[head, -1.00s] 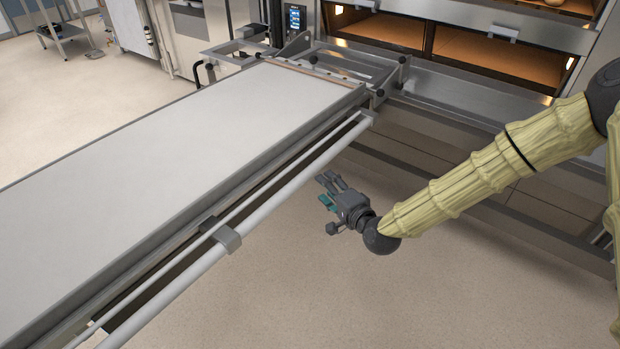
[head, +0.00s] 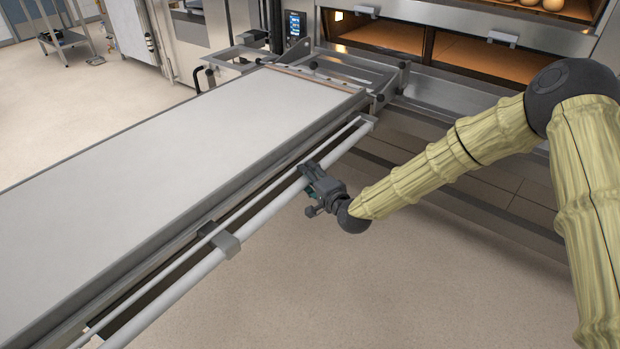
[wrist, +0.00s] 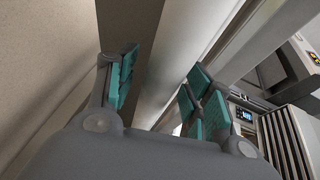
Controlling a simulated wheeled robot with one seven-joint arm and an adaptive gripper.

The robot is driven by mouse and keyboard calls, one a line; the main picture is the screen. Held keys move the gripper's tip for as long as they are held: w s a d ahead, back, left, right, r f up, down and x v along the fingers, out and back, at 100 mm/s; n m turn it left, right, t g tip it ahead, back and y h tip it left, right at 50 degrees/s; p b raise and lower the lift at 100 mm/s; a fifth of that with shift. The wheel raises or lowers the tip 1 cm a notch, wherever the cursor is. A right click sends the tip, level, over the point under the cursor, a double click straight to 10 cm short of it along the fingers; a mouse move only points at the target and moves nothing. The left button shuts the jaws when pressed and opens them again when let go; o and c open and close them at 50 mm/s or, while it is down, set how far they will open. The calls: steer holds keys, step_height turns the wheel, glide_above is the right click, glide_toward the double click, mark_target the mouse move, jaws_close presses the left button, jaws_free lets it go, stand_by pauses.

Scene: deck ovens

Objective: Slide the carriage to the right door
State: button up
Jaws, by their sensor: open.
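The carriage (head: 170,150) is a long, flat, pale loader with grey edges. It runs from the lower left to the oven front in the head view. A round light-grey rail (head: 265,215) runs along its near side and also shows in the wrist view (wrist: 178,60). My gripper (head: 308,172) is at this rail, between the grey clamp block and the oven end. In the wrist view my gripper (wrist: 158,90) is open, with teal finger pads on either side of the rail. I cannot tell whether the pads touch it. The right oven door (head: 500,78) stands behind, at the right.
The left oven opening (head: 385,35) glows beside the right one. A grey clamp block (head: 226,243) sits on the rail. A control panel (head: 294,23) is left of the ovens. Bare floor (head: 400,290) lies right of the carriage, and a small cart (head: 60,38) stands far left.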

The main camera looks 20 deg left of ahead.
steer(key=shift+c, duration=0.2)
jaws_close()
steer(key=shift+d, duration=0.1)
steer(key=s+d+p, duration=0.1)
steer(key=s+d, duration=0.3)
steer(key=d, duration=0.6)
steer(key=s+d+p, duration=0.1)
steer(key=s+d, duration=0.3)
steer(key=d, duration=0.7)
steer(key=s+d+p, duration=0.2)
steer(key=s+d, duration=0.1)
steer(key=d, duration=0.8)
steer(key=shift+s, duration=0.4)
steer(key=shift+o, duration=0.2)
jaws_free()
